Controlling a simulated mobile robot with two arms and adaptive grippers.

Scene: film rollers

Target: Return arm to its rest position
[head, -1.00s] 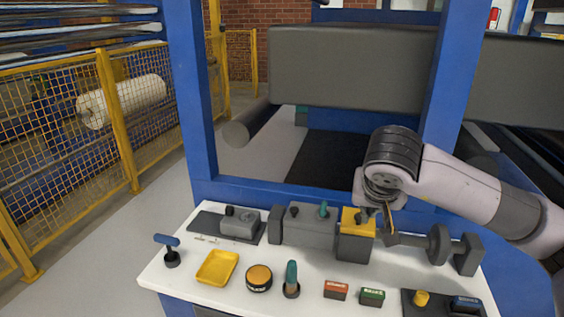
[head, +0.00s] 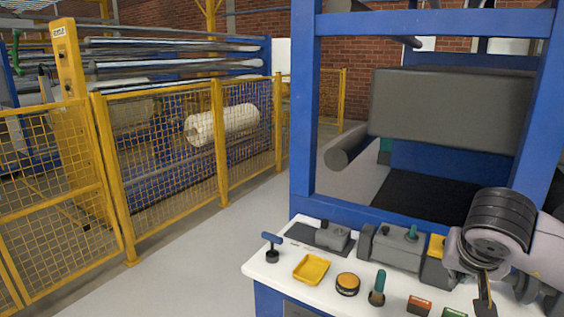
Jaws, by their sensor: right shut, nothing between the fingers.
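My right arm comes in from the right edge. My right gripper (head: 484,298) points down, shut and empty, over the right part of the white control table (head: 285,272). It is just right of the grey box with the yellow top (head: 436,246) and hides part of the table's right side. I cannot tell how far above the surface the fingertips are. My left arm and gripper are out of the picture.
The table carries a yellow tray (head: 311,268), an orange-yellow round button (head: 347,284), a green-handled lever (head: 377,288) and a blue-handled lever (head: 271,246). A blue frame (head: 304,110) stands behind it. A yellow mesh fence (head: 170,175) runs at left, with clear floor between.

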